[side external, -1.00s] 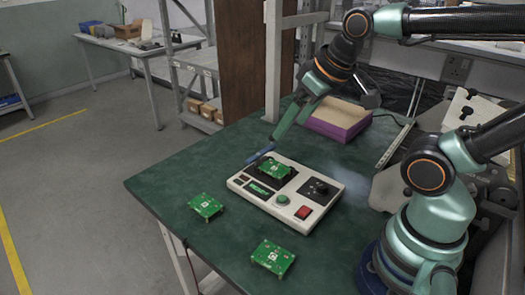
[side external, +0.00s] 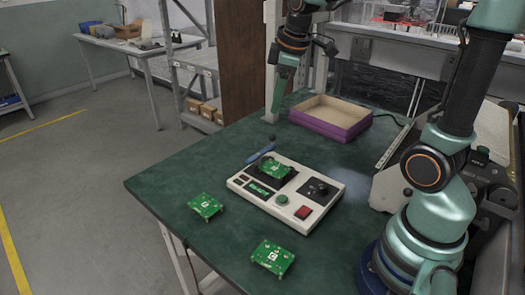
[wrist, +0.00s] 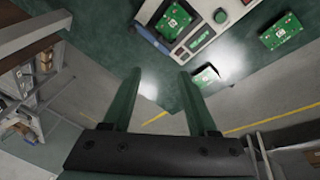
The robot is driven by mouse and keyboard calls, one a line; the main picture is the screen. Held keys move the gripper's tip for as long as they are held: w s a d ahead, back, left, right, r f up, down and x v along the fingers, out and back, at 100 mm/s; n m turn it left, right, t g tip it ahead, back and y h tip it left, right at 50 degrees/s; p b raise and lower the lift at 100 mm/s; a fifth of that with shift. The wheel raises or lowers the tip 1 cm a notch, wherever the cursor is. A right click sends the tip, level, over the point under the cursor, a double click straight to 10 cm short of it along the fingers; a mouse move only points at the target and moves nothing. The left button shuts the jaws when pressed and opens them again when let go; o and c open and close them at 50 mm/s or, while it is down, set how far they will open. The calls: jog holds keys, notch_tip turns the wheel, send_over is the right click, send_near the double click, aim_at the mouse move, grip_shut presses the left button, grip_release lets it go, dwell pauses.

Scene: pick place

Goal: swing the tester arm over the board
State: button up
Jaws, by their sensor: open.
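The white tester (side external: 286,192) sits on the green table, with a green circuit board (side external: 275,168) in its black nest. The wrist view also shows the board (wrist: 175,17), the blue bar (wrist: 150,37) and the tester (wrist: 197,38). My gripper (side external: 275,112) is raised above the table's back, behind and apart from the tester. Its fingers (wrist: 157,80) are open and empty.
Two loose green boards lie on the table, left of the tester (side external: 205,206) and in front of it (side external: 272,257). An open purple-sided box (side external: 330,127) stands at the back right. A shelf rack (side external: 195,75) stands behind the table.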

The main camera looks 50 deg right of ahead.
aim_at(272, 135)
jog(key=w+d+f+n+g, duration=0.2)
jog(key=w+d+f+n, duration=0.25)
jog(key=w+d, duration=0.2)
jog(key=f, duration=0.4)
jog(key=d+f, duration=0.1)
jog(key=f, duration=0.3)
jog(key=w+f, duration=0.1)
jog(key=f, duration=0.3)
jog(key=shift+d, duration=0.3)
grip_shut()
dwell(0.8)
